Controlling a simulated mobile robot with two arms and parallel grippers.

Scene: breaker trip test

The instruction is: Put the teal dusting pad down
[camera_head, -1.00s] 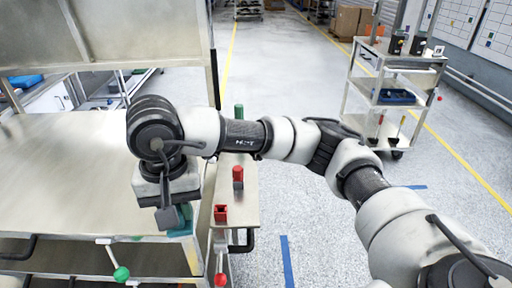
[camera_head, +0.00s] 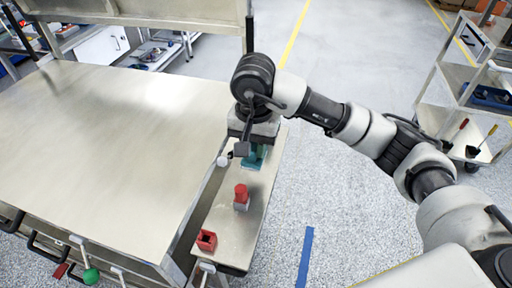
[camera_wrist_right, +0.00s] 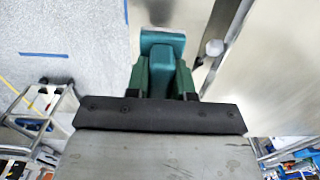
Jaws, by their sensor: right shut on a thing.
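The teal dusting pad (camera_head: 257,157) is in my right gripper (camera_head: 249,150), at the far part of the narrow side shelf (camera_head: 240,222) along the steel table's right edge. My right gripper points down and is shut on the pad. In the wrist view the teal pad (camera_wrist_right: 163,48) shows between the green fingers (camera_wrist_right: 161,82). Whether the pad touches the shelf I cannot tell, as the gripper covers part of it. My left gripper is not in view.
A red block on a grey base (camera_head: 241,196) and a red hollow square holder (camera_head: 206,240) stand nearer on the shelf. The wide steel table top (camera_head: 100,150) is bare. A metal cart (camera_head: 470,85) stands at the right.

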